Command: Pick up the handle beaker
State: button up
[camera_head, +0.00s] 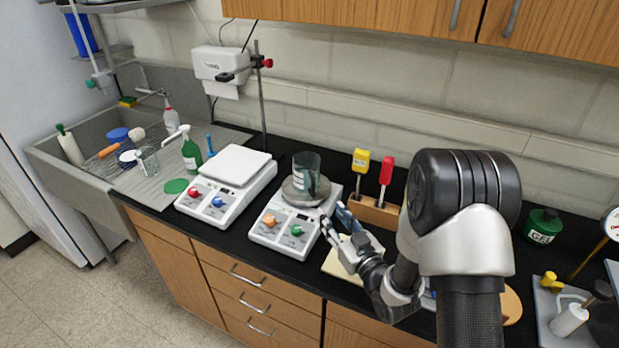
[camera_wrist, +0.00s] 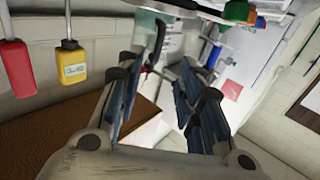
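The handle beaker (camera_head: 306,170) is a clear, dark-tinted glass vessel with pale markings. It stands upright on the round pan of the right-hand scale (camera_head: 279,239) in the head view. My gripper (camera_head: 335,222) is just in front and to the right of the beaker, with its fingers pointing toward the scale. They look apart from the beaker. In the wrist view my gripper (camera_wrist: 172,55) is open, with a clear gap between its blue-padded fingers.
A second scale (camera_head: 228,185) stands to the left. A wooden block (camera_head: 374,213) with yellow- and red-handled tools is behind my gripper. A stand rod (camera_head: 262,105) rises behind the scales. A green gel jar (camera_head: 542,227) is at the right; the sink (camera_head: 95,140) is at the left.

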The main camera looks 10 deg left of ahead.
aim_at(314, 189)
jog(key=x, duration=0.7)
jog(key=shift+r+b+x, duration=0.1)
jog(key=shift+b+x, duration=0.15)
jog(key=shift+x, duration=1.15)
jog(key=shift+r+b+x, duration=0.15)
jog(key=shift+b+x, duration=0.1)
jog(key=shift+x, duration=1.15)
jog(key=shift+d, duration=0.1)
grip_shut()
